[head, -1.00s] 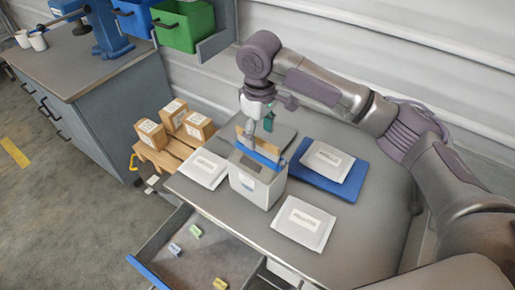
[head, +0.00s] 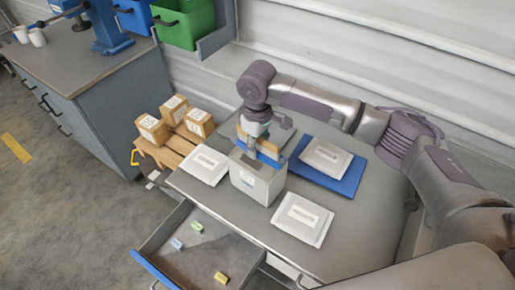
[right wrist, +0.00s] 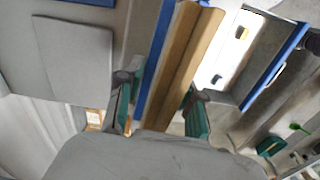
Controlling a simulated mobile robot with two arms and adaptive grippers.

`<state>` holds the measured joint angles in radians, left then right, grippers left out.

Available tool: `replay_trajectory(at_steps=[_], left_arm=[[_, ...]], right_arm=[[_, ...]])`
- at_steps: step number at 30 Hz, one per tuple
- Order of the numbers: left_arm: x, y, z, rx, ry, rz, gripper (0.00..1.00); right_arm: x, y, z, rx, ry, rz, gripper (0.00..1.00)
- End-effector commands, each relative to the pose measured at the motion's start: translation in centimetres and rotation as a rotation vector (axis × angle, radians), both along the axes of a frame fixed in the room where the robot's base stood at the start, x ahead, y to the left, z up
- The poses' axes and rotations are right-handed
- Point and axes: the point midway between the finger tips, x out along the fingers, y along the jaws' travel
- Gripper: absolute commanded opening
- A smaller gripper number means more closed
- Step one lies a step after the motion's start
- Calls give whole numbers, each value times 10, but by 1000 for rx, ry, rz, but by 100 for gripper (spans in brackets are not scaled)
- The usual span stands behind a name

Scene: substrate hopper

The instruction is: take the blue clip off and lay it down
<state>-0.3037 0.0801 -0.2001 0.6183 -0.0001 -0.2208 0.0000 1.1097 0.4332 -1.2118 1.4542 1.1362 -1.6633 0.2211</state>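The blue clip (head: 267,159) is a long blue bar across the top of the pale grey hopper box (head: 262,186), against a brown panel. It also shows in the right wrist view (right wrist: 157,55), beside the brown panel (right wrist: 180,60). My right gripper (head: 252,150) is pointing down at the hopper top. In the right wrist view, its two green-and-dark fingers (right wrist: 160,84) stand apart, on either side of the bar and panel. I cannot tell whether either finger touches them. My left gripper is not in view.
White packets lie left (head: 205,165) and front right (head: 302,219) of the hopper. Another packet (head: 326,157) lies on a blue mat (head: 342,183). An open drawer (head: 168,268) holds small coloured pieces. Boxes (head: 152,130) stand on a pallet at left. Bare tabletop lies at right.

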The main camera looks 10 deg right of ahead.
Motion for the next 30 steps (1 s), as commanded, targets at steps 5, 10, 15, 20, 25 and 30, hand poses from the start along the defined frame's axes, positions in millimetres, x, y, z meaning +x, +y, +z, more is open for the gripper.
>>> replay_trajectory(at_steps=[5,10,15,20,25,30], left_arm=[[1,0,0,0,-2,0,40],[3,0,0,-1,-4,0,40],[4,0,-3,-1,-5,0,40],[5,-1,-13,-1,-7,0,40],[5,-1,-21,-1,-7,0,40],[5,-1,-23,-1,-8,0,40]], right_arm=[[0,0,0,0,0,0,2],[0,0,1,0,0,0,2],[1,1,9,3,-2,0,2],[1,1,38,3,-5,1,2],[1,1,72,3,-4,0,2],[1,1,96,1,-2,-1,2]])
